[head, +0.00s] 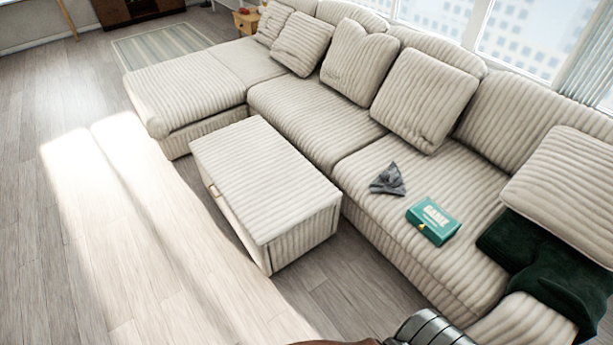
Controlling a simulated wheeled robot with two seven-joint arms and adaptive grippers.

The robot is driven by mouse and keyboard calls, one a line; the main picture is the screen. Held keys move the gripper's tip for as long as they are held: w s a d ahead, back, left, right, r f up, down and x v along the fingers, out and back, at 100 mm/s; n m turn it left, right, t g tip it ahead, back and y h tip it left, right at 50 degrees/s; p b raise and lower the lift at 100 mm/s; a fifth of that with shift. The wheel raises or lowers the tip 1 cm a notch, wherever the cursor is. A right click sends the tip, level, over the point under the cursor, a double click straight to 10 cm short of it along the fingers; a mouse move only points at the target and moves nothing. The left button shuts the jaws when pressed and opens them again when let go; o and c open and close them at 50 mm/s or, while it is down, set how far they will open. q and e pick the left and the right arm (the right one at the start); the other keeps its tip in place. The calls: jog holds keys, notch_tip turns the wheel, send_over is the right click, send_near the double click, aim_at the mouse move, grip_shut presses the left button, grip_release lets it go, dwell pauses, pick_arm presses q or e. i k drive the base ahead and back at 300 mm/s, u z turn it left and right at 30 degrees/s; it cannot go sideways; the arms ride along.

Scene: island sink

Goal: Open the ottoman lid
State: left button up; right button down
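The ottoman (300,243) is a cream ribbed box standing on the wood floor in front of the sofa, in the middle of the head view. Its lid (262,175) lies flat and looks closed. A small tan tab (214,191) shows on its left side near the lid's edge. Neither of my grippers can be made out. A dark ridged part, likely of my own arm, shows at the bottom edge, apart from the ottoman.
A cream L-shaped sofa (390,215) runs behind and right of the ottoman. On it lie a teal box (433,221), a crumpled grey cloth (388,180), a dark green blanket (545,262) and several cushions. The floor (130,250) left of the ottoman is clear.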

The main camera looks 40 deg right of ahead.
aim_at(272, 190)
jog(key=u, duration=0.4)
jog(key=i, duration=0.7)
jog(key=u, duration=0.8)
jog(key=i, duration=0.85)
jog(key=z, duration=0.85)
jog(key=i, duration=0.6)
jog(key=z, duration=0.6)
